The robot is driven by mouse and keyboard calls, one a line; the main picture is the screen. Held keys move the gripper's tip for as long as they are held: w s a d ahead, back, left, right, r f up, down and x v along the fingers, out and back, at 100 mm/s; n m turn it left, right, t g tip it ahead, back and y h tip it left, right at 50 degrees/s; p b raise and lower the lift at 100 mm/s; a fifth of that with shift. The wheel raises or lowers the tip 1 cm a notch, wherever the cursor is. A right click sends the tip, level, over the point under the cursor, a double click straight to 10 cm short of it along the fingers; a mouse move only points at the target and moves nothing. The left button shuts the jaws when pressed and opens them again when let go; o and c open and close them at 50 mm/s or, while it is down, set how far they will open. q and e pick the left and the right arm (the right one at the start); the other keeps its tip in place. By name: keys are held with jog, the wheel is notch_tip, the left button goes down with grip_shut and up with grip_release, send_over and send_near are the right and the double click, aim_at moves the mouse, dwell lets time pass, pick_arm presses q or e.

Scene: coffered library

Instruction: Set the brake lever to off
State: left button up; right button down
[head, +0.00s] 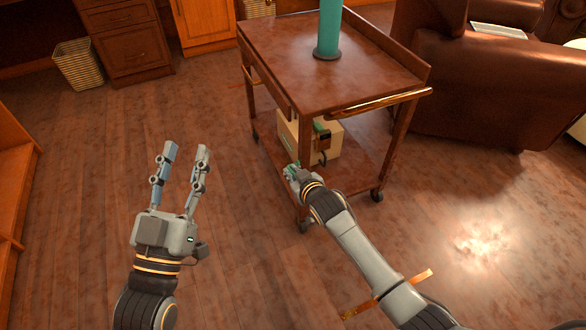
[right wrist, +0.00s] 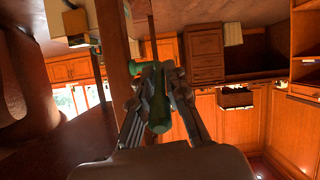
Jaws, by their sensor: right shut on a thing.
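The brake lever is a green rod-like handle (right wrist: 158,122) beside a wooden leg (right wrist: 112,55) of the cart in the right wrist view. My right gripper (right wrist: 159,75) is shut on it, with one finger on each side of the handle. In the head view my right gripper (head: 292,171) reaches down to the near leg of the wooden cart (head: 345,60), just above its lower shelf; the lever is mostly hidden there. Whether the lever stands at on or off cannot be told. My left gripper (head: 186,150) is open and empty above the floor, left of the cart.
A teal cylinder (head: 328,30) stands on the cart's top. A cardboard-coloured box (head: 327,150) with a dark and green item against it sits on the lower shelf. A brown leather armchair (head: 490,90) is close on the right.

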jog(key=shift+r+p, duration=0.25)
jog(key=shift+p, duration=0.25)
pick_arm(q)
notch_tip(320, 180, down, 11)
jog(key=a+g+y+p, duration=0.2)
jog(key=g+y, duration=0.1)
jog(key=g, duration=0.4)
pick_arm(e)
jog(key=shift+w+r+g, duration=0.1)
jog(key=shift+g, duration=0.4)
jog(key=shift+w+a+g+h+p, duration=0.1)
jog(key=shift+g+h+p, duration=0.25)
jog(key=shift+p, duration=0.5)
pick_arm(q)
jog(key=s+a+f+g+y, duration=0.1)
jog(key=s+a+f+g, duration=0.2)
jog(key=s+f+g, duration=0.4)
jog(key=shift+s+f+n+y, duration=0.3)
jog(key=shift+s+f, duration=0.4)
jog(key=shift+f, duration=0.5)
jog(key=shift+a, duration=0.1)
pick_arm(e)
jog(key=c, duration=1.4)
grip_release()
jog(key=v, duration=1.2)
